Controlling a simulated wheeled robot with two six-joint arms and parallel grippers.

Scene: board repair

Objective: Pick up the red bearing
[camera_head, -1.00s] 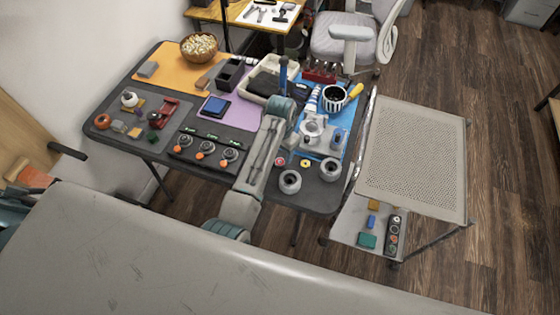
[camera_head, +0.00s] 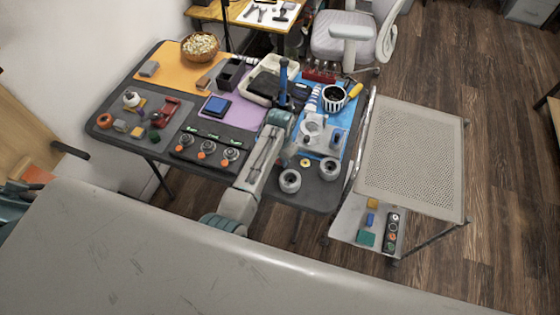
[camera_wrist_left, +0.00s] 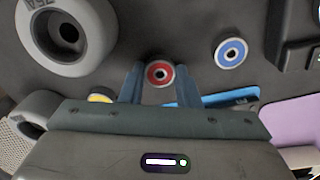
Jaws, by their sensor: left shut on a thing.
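The red bearing (camera_wrist_left: 160,73), a small ring with a red face and dark centre, shows in the left wrist view between the two fingers of my left gripper (camera_wrist_left: 158,67). The gripper is shut on it. In the head view my left gripper (camera_head: 282,160) is low at the front of the dark table, and it hides the red bearing there. Whether the bearing still touches the table cannot be told.
A blue bearing (camera_wrist_left: 231,52) lies nearby, and a yellow bearing (camera_head: 305,162) is to the right. Two grey wheels (camera_head: 290,181) (camera_head: 330,169) stand close to the gripper. A three-knob panel (camera_head: 208,150) is to the left. A perforated cart (camera_head: 412,150) stands right of the table.

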